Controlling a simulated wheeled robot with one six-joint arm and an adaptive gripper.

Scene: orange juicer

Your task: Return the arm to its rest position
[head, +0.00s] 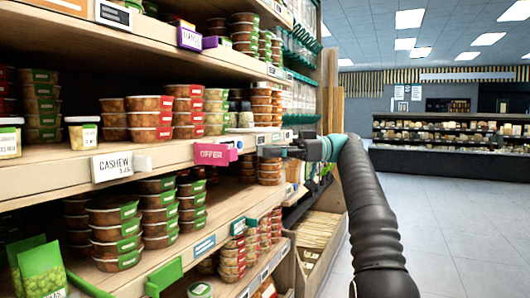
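My arm, sheathed in ribbed dark grey, rises from the lower right and bends left at a teal joint toward the shelving. My gripper (272,151) is small and dark in this view, beside the front edge of the middle shelf (170,152), right of the pink OFFER tag (214,153). Its fingers point left. They are too small to tell whether they are open or shut, or whether they touch the shelf. I cannot see anything clearly held in it.
Stacked tubs (150,118) with red and green labels fill the shelves on the left. A CASHEW tag (121,165) and a green tag (164,277) stick out from the shelf edges. The grey tiled floor (455,225) to the right is clear up to a distant display counter (445,168).

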